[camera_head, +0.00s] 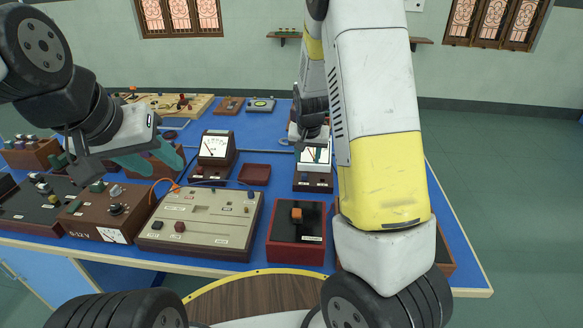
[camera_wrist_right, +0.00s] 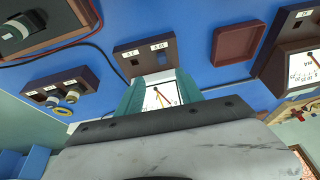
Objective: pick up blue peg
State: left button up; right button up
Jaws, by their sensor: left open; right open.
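The fingers do not touch the peg. My left gripper (camera_head: 155,162) is open and empty above the left boxes.
A beige panel box (camera_head: 205,220), a red-brown box with an orange knob (camera_head: 297,235) and a brown meter box (camera_head: 110,212) line the front. A meter (camera_head: 214,148) and an empty brown tray (camera_head: 254,174) stand left of the holder. Wires cross the blue table.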

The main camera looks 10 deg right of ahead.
aim_at(304, 175)
jog(key=x, duration=0.9)
jog(key=shift+s+a+f, duration=0.2)
jog(key=shift+a+f, duration=0.2)
jog(key=shift+a, duration=0.05)
grip_shut()
